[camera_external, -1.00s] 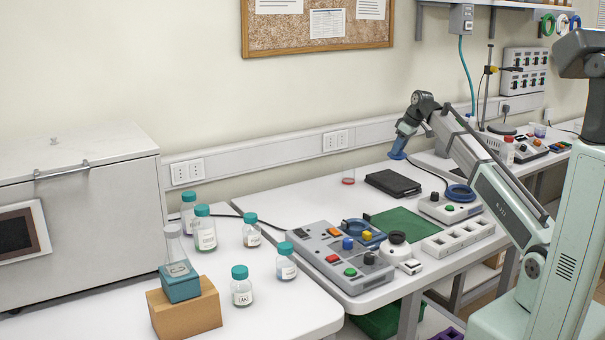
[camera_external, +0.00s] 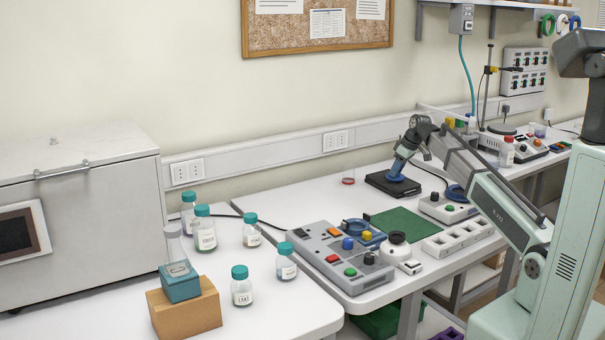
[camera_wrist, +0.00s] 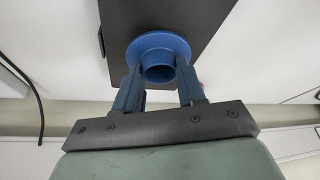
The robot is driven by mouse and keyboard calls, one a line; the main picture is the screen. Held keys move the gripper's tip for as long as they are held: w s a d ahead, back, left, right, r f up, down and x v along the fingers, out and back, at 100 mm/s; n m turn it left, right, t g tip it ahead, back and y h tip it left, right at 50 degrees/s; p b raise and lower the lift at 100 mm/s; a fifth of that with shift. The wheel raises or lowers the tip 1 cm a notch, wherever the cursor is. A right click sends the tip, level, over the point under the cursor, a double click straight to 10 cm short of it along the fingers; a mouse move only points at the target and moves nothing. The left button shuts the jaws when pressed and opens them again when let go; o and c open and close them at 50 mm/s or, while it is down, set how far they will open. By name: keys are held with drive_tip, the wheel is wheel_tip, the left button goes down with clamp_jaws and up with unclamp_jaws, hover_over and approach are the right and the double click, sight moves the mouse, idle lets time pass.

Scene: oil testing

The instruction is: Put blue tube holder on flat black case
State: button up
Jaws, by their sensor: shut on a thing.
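The blue tube holder (camera_wrist: 158,50) is a round flanged ring with a hollow neck. My gripper (camera_wrist: 160,85) is shut on its neck, one finger on each side, in the wrist view. In the external view my gripper (camera_external: 398,172) points down over the flat black case (camera_external: 384,184), and the blue holder (camera_external: 396,178) shows at its tip. The case (camera_wrist: 205,25) lies behind the holder in the wrist view. The holder looks on or just above the case's top; I cannot tell whether they touch.
A green mat (camera_external: 402,222) and a white slotted rack (camera_external: 458,238) lie nearer on the table. A control box with a blue ring (camera_external: 456,192) stands right of the case. A small red-bottomed dish (camera_external: 348,181) is to its left. A large button panel (camera_external: 338,258) fills the front.

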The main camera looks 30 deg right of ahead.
drive_tip(key=shift+f, duration=0.15)
drive_tip(key=o, duration=1.1)
drive_tip(key=shift+c, duration=0.2)
drive_tip(key=v, duration=1.2)
drive_tip(key=shift+r, duration=0.2)
